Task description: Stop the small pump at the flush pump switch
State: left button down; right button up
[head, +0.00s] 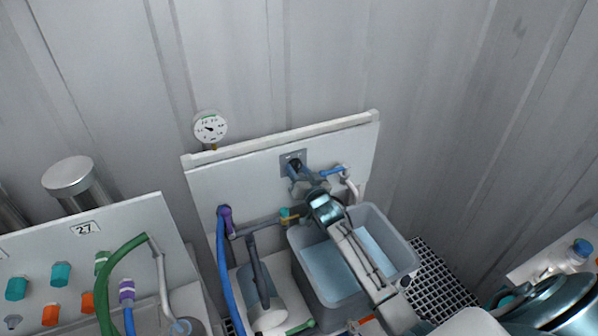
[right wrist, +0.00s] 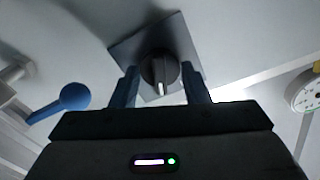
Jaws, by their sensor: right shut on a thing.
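The flush pump switch is a dark rotary knob (right wrist: 160,72) with a pale pointer mark, on a square grey plate (right wrist: 126,48). The plate (head: 286,157) also shows on the upper part of the white panel in the head view. My right gripper (right wrist: 163,82) is shut on the knob, with one blue finger on each side of it. In the head view my right gripper (head: 294,173) reaches the switch from the lower right and hides most of the knob. I cannot tell which object is the small pump. My left gripper is not in view.
A blue-handled lever (right wrist: 72,98) sits beside the switch. Below is a grey tub (head: 298,240) of bluish liquid. A round gauge (head: 210,127) stands at the panel's top left. Blue hose (head: 222,265) and green hose (head: 112,270) run at the left.

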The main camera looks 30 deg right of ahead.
jog(key=n+p, duration=0.1)
jog(key=n, duration=0.4)
jog(key=shift+r, duration=0.1)
jog(key=shift+n+p, duration=0.85)
jog(key=shift+n, duration=1.65)
jog(key=o, duration=1)
jog(key=shift+c, duration=0.2)
jog(key=shift+s+f, duration=0.25)
jog(key=s+b, duration=0.4)
jog(key=s, duration=0.6)
jog(key=shift+s+a+r+b, duration=0.15)
jog(key=shift+a+b, duration=0.15)
jog(key=shift+b, duration=0.1)
